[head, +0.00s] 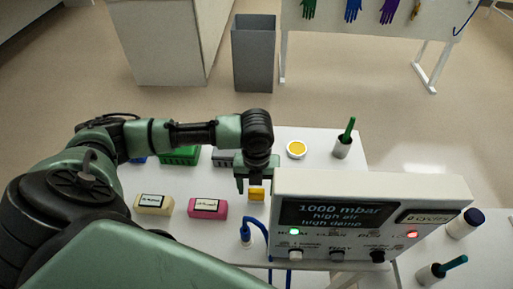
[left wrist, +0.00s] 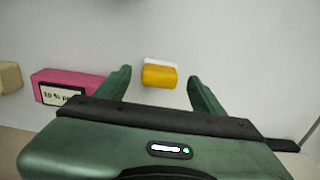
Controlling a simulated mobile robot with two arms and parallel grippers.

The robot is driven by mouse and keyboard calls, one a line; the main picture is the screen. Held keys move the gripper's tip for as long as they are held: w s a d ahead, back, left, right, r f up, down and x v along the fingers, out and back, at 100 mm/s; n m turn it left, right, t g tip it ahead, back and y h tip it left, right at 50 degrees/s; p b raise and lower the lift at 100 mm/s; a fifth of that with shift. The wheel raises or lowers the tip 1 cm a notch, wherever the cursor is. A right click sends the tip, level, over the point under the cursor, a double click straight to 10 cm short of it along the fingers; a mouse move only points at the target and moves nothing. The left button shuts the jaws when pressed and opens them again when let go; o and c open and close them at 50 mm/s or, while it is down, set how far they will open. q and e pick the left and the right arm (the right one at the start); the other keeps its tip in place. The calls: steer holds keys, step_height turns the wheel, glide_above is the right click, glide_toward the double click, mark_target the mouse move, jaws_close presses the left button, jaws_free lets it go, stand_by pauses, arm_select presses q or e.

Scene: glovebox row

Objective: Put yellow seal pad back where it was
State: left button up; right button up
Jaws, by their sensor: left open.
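A small yellow block with a white back edge, which looks like the yellow seal pad (head: 257,194), lies on the white table just left of the grey instrument box. It also shows in the left wrist view (left wrist: 159,76), between and beyond the fingertips. My left gripper (head: 256,185) points down over the pad with its fingers apart; in the left wrist view (left wrist: 160,84) nothing is between them in a grip. I cannot tell the exact gap between fingers and pad. My right gripper is not in view.
The instrument box (head: 370,225) with a display stands close on the right. A pink block (head: 207,208) and a cream block (head: 154,204) lie to the left. A round white dish with yellow inside (head: 297,149) and a cup with a green stick (head: 343,146) stand behind. A blue cable (head: 262,228) runs in front.

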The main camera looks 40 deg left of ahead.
mark_target(256, 190)
arm_select(q)
step_height(256, 190, up, 10)
steer(key=b, duration=0.1)
steer(key=shift+f, duration=0.15)
